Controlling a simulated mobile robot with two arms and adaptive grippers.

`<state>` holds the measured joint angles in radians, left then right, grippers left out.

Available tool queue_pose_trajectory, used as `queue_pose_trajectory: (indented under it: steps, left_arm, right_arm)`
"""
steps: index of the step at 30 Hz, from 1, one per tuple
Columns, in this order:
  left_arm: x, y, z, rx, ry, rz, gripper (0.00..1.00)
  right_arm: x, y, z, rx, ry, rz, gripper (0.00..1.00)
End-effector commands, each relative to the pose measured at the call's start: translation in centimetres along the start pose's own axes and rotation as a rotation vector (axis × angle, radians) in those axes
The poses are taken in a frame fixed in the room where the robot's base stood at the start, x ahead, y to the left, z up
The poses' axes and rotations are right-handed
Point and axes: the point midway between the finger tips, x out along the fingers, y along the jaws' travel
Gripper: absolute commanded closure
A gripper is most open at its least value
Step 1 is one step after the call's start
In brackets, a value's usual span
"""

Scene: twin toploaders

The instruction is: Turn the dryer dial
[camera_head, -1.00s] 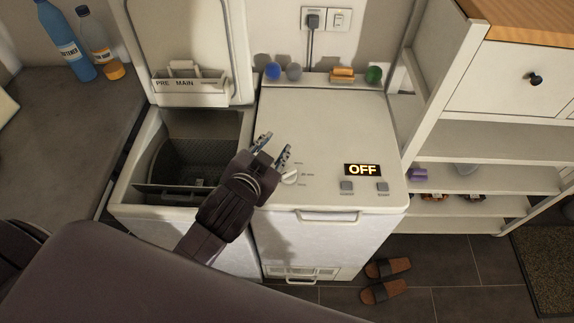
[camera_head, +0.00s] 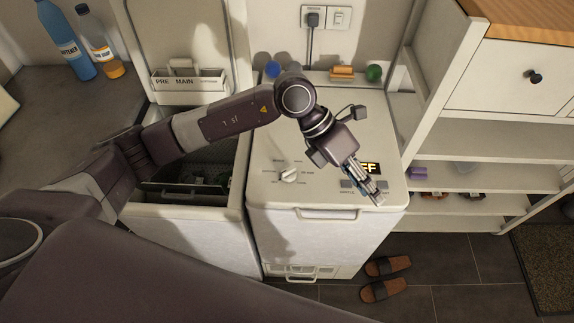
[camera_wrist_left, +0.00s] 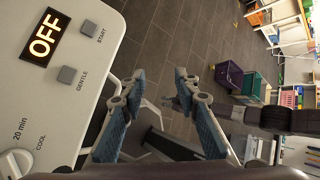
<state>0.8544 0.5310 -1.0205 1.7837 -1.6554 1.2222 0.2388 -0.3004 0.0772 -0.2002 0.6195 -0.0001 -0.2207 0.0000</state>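The dryer (camera_head: 270,130) is the closed white machine on the right of the pair. Its white dial (camera_head: 288,175) sits on the front left of its top, uncovered. The dial also shows at the lower left edge of the left wrist view (camera_wrist_left: 14,163), by the labels "20 min" and "COOL". The display (camera_wrist_left: 45,37) reads OFF. My left gripper (camera_head: 379,197) is over the dryer's front right corner, right of the dial and apart from it. In the left wrist view its fingers (camera_wrist_left: 158,76) are spread and empty. My right gripper (camera_wrist_left: 185,98) seems to show small behind them.
The GENTLE button (camera_wrist_left: 66,75) and START button (camera_wrist_left: 87,28) are close to my left gripper. The open washer (camera_head: 185,222) stands left, its lid (camera_head: 190,35) raised. Shelves (camera_head: 480,140) stand right; slippers (camera_head: 386,266) lie on the floor.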

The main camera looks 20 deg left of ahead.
Motion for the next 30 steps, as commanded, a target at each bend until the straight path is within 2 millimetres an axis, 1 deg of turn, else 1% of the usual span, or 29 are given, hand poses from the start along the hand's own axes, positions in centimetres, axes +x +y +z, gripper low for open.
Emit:
queue_pose_trajectory:
  steps: [1, 2, 3, 5, 6, 9, 12, 14, 16, 24, 30]
  left_arm:
    - [-1.5, 3.7, -1.1, 0.011, 0.078, 0.128, 0.71]
    - [-2.4, 5.7, -1.9, 0.012, 0.127, 0.198, 0.71]
    - [-3.9, 8.1, -2.8, 0.007, 0.184, 0.286, 0.71]
    - [-6.2, 11.1, -4.0, -0.006, 0.256, 0.400, 0.71]
    - [-7.6, 12.7, -4.6, -0.017, 0.296, 0.464, 0.71]
    - [-10.5, 15.2, -5.7, -0.042, 0.365, 0.577, 0.71]
    - [-11.9, 16.4, -6.3, -0.058, 0.399, 0.629, 0.71]
    - [-11.9, 16.8, -6.7, -0.062, 0.408, 0.639, 0.71]
    - [-11.4, 17.3, -7.0, -0.064, 0.410, 0.641, 0.71]
    - [-8.1, 19.6, -8.6, -0.063, 0.408, 0.637, 0.71]
    - [-6.8, 20.7, -9.3, -0.060, 0.406, 0.637, 0.71]
  right_arm:
    - [0.0, 0.0, 0.0, 0.000, 0.000, 0.000, 0.83]
    - [0.0, 0.0, 0.0, 0.000, 0.000, 0.000, 0.83]
    - [0.0, 0.1, 0.0, 0.000, 0.000, 0.001, 0.83]
    - [0.0, 0.1, 0.0, 0.000, 0.000, 0.001, 0.83]
    - [0.0, 0.1, 0.0, 0.000, 0.000, 0.001, 0.83]
    - [0.0, 0.1, 0.0, 0.000, 0.000, 0.002, 0.83]
    - [-0.1, 0.2, 0.0, -0.001, 0.000, 0.002, 0.83]
    - [-0.4, 0.2, 0.0, -0.001, 0.000, 0.003, 0.83]
    - [-0.8, 0.3, 0.0, -0.001, 0.000, 0.003, 0.83]
    - [-2.5, 0.4, -0.2, -0.001, 0.000, 0.005, 0.83]
    - [-2.9, 0.4, -0.2, -0.001, 0.001, 0.005, 0.83]
